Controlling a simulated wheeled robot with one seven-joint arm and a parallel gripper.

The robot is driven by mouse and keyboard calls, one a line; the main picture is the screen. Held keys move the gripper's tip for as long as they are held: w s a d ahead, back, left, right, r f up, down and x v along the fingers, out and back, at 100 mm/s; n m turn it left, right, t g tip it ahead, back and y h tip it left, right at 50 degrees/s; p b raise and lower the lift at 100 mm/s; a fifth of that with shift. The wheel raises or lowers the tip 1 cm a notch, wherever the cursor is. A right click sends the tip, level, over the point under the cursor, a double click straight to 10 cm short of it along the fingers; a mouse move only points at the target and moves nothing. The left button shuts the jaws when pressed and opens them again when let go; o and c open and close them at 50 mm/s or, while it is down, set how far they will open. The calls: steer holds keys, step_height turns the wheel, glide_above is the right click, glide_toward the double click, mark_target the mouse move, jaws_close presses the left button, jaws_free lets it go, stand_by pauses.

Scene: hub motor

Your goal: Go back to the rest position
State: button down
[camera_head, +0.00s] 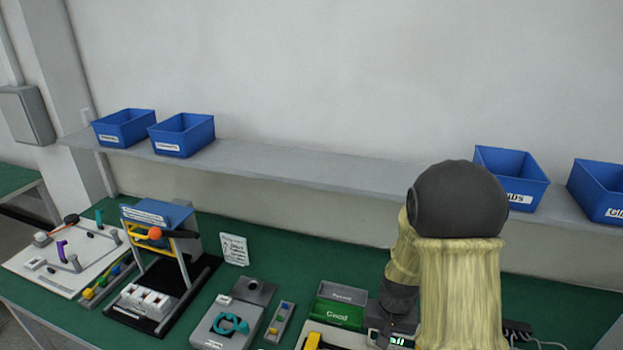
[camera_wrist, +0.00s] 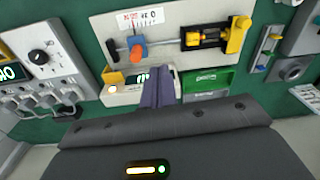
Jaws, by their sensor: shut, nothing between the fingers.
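My gripper (camera_wrist: 158,75) shows in the wrist view with its two dark fingers together and nothing between them. The fingers reach over the front of a white panel, between a small display box (camera_wrist: 122,97) and a green bin (camera_wrist: 203,83). I cannot tell how high they are above the bench, and no contact shows. In the head view my arm covers the right part of the bench, and my fingertips cannot be made out there.
In the wrist view, a white fixture (camera_wrist: 160,24) carries a blue slider and a yellow clamp. A box with a knob and cables (camera_wrist: 50,62) stands left. In the head view, a black-framed stand (camera_head: 165,265) rises from the green bench; a shelf (camera_head: 290,167) with blue bins runs behind.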

steer(key=s+a+r+n+t, duration=0.1)
steer(key=s+a+r+n, duration=0.1)
steer(key=s+r, duration=0.8)
steer(key=shift+s+r+n+t, duration=0.2)
steer(key=shift+r+n+t, duration=0.15)
steer(key=shift+r, duration=0.3)
steer(key=shift+w+a, duration=0.1)
stand_by(1.1)
